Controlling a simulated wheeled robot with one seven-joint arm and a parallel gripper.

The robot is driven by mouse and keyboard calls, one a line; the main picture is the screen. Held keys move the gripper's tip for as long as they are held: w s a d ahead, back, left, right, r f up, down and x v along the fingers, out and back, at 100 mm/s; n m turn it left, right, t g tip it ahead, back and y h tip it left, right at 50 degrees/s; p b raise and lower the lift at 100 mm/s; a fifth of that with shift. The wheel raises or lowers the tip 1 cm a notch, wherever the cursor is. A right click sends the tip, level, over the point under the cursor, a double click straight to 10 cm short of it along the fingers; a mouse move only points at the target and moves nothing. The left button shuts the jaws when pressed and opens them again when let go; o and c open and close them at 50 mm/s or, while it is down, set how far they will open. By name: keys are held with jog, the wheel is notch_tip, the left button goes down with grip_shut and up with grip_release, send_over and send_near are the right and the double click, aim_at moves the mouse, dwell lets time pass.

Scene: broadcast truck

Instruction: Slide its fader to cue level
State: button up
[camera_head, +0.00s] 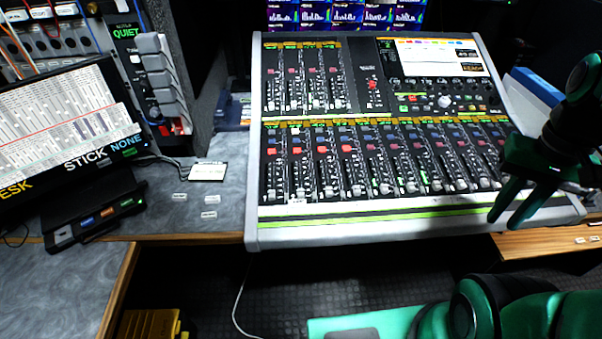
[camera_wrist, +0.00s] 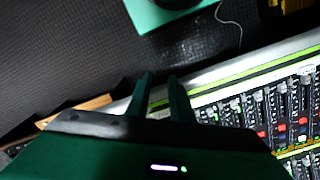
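A large mixing console (camera_head: 340,237) with a pale frame stands on the desk in the middle of the head view. Its lower bank of channel faders (camera_head: 385,188) runs across the front, with caps at differing heights. A smaller fader bank sits at the upper left. No one fader is clearly marked as the one in the task. My gripper (camera_head: 508,216) is at the console's right front edge, fingers pointing down, with a gap between them and nothing held. In the wrist view, the parted fingers (camera_wrist: 160,78) show beside the console's front edge (camera_wrist: 235,68); contact cannot be told.
Several small labels and a white card (camera_head: 208,171) lie on the grey desk. Lit monitors (camera_head: 345,14) are behind the console. Dark floor (camera_head: 350,285) lies in front. A yellow case (camera_head: 150,324) is at lower left.

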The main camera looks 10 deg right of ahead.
jog(key=shift+w+a, duration=0.15)
jog(key=shift+w, duration=0.05)
jog(key=w+a+r+n, duration=0.2)
jog(key=w+a, duration=0.4)
jog(key=w, duration=0.3)
jog(key=n, duration=0.4)
send_near(301, 191)
notch_tip(301, 191, down, 8)
jog(key=shift+s+a+f, duration=0.1)
jog(key=shift+a, duration=0.05)
